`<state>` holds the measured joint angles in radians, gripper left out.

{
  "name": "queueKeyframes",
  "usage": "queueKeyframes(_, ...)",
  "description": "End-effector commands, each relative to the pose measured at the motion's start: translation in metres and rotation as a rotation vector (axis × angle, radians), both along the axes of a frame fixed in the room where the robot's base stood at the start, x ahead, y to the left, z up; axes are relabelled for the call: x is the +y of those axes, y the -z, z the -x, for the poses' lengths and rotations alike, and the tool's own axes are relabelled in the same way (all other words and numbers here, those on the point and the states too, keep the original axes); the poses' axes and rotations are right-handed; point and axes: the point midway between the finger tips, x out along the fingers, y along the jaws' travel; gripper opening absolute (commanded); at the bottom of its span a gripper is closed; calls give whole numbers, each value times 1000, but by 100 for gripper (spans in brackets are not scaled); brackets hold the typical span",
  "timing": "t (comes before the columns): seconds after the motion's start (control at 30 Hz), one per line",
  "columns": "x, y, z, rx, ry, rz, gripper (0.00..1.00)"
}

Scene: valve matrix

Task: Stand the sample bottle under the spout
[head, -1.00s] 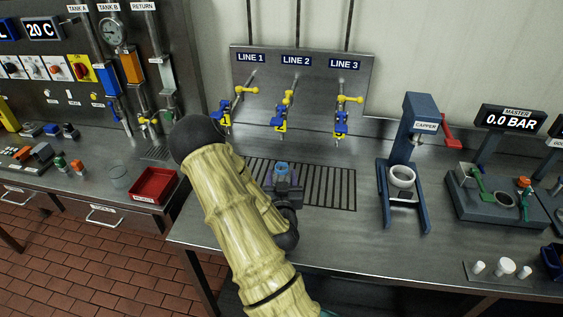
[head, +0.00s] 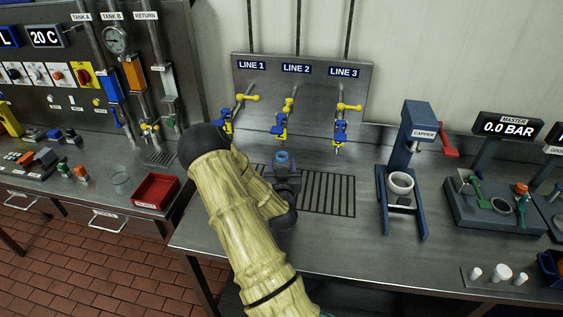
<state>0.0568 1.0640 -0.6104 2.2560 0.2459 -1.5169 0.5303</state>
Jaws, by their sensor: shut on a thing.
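The sample bottle (head: 283,157) shows only as a blue rim and neck at the end of my gripper. My gripper (head: 281,170) is shut on it, and the gripper hides most of its body. The bottle appears upright. It is over the drain grate (head: 330,192), below the LINE 2 spout (head: 279,133) in the picture. I cannot tell whether its base touches the grate. The LINE 1 spout (head: 224,128) and the LINE 3 spout (head: 339,140) are to the left and right, with yellow handles and blue bodies.
The blue capper (head: 416,140) stands right of the grate. The right part of the grate is clear.

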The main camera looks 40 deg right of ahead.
Motion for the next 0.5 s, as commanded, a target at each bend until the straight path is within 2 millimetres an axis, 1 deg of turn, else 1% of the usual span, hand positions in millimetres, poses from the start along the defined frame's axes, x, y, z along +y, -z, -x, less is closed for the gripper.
queueKeyframes(0.13,-14,-3,-17,-2,-1,2,30)
queueKeyframes(0.23,-23,-2,-30,0,-2,1,30)
queueKeyframes(0.3,-21,8,-29,4,-3,-1,30)
queueKeyframes(0.4,-21,14,-29,1,-3,1,30)
queueKeyframes(0.5,-21,15,-29,-1,-3,1,30)
